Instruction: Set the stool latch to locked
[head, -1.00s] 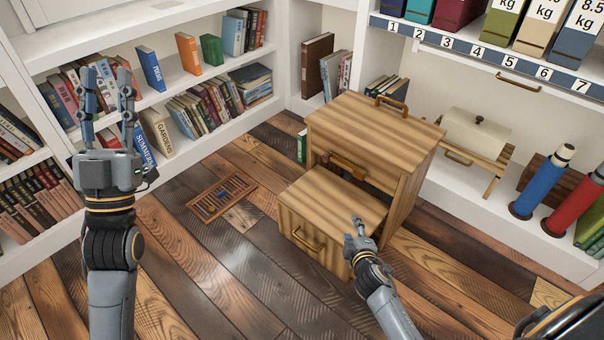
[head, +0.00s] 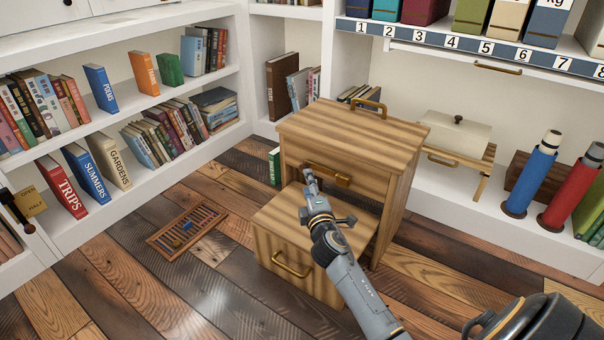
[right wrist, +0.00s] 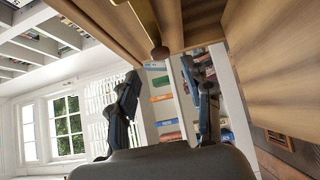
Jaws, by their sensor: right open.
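The wooden step stool (head: 405,185) stands on the floor in the middle of the head view, with a tall back part and a lower front step (head: 335,275). A brass bar (head: 345,180), seemingly the latch, lies across the tall part's front face, just above the step. The brass bar also shows at the top of the right wrist view (right wrist: 145,18), ending in a round knob. My right gripper (head: 309,178) is open and empty above the lower step, close to the bar's left part, which it partly hides. In the right wrist view its fingers (right wrist: 165,75) are spread below the knob. My left gripper is out of view.
A slatted floor vent (head: 187,230) lies to the left. White bookshelves (head: 235,130) stand behind. Blue (head: 530,175) and red (head: 572,190) cylinders stand on the right shelf.

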